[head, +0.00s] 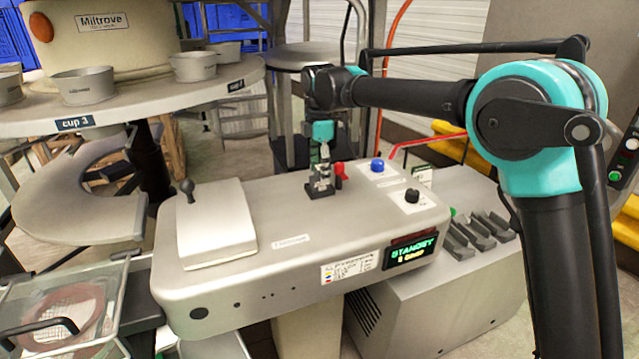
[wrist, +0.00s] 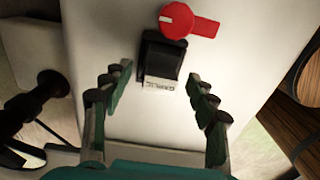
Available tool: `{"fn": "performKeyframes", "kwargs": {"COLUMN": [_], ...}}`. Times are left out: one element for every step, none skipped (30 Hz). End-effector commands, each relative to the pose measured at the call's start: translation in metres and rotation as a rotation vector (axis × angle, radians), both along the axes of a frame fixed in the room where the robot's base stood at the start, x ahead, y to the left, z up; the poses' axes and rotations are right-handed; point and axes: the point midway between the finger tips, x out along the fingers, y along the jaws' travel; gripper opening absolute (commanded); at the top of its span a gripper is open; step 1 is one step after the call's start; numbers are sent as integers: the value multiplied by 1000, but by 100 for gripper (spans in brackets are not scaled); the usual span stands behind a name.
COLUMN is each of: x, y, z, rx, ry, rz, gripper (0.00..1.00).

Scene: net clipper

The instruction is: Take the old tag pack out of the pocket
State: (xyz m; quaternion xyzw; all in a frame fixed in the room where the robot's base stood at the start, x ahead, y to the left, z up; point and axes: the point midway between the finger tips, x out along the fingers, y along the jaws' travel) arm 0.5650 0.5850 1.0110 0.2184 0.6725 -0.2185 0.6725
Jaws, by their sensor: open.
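In the wrist view a small black pocket (wrist: 164,55) stands on the pale top of the clipper machine. A white edge with small dark lettering (wrist: 159,84) shows at its near side; I take it for the old tag pack, but cannot tell how much sits inside. My gripper (wrist: 161,82) is open, its green-and-grey fingers left and right of the pocket, apart from it, with nothing between them but the pocket area. In the head view my gripper (head: 321,176) points down over the black pocket (head: 319,191), and its fingers partly hide it.
A red knob or lever (wrist: 178,20) is right behind the pocket. On the clipper machine (head: 290,240) are a blue button (head: 377,165), a black knob (head: 412,196) and a lidded plate with a black handle (head: 215,225). The display (head: 410,251) reads STANDBY. A round table with cups stands left.

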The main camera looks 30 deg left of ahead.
Motion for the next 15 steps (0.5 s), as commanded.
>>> {"fn": "performKeyframes", "kwargs": {"x": [0, 0, 0, 0, 0, 0, 0, 0, 0, 0, 0, 0, 0, 0, 0], "y": [0, 0, 0, 0, 0, 0, 0, 0, 0, 0, 0, 0, 0, 0, 0], "z": [-4, -6, -7, -8, -8, -8, -8, -8, -8, -8, -8, -8, -8, -8, -8], "rx": [0, 0, 0, 0, 0, 0, 0, 0, 0, 0, 0, 0, 0, 0, 0], "ry": [0, 0, 0, 0, 0, 0, 0, 0, 0, 0, 0, 0, 0, 0, 0], "rz": [0, 0, 0, 0, 0, 0, 0, 0, 0, 0, 0, 0, 0, 0, 0], "gripper": [59, 59, 59, 59, 59, 59, 59, 59, 59, 57, 54, 49, 45, 41, 36]}}
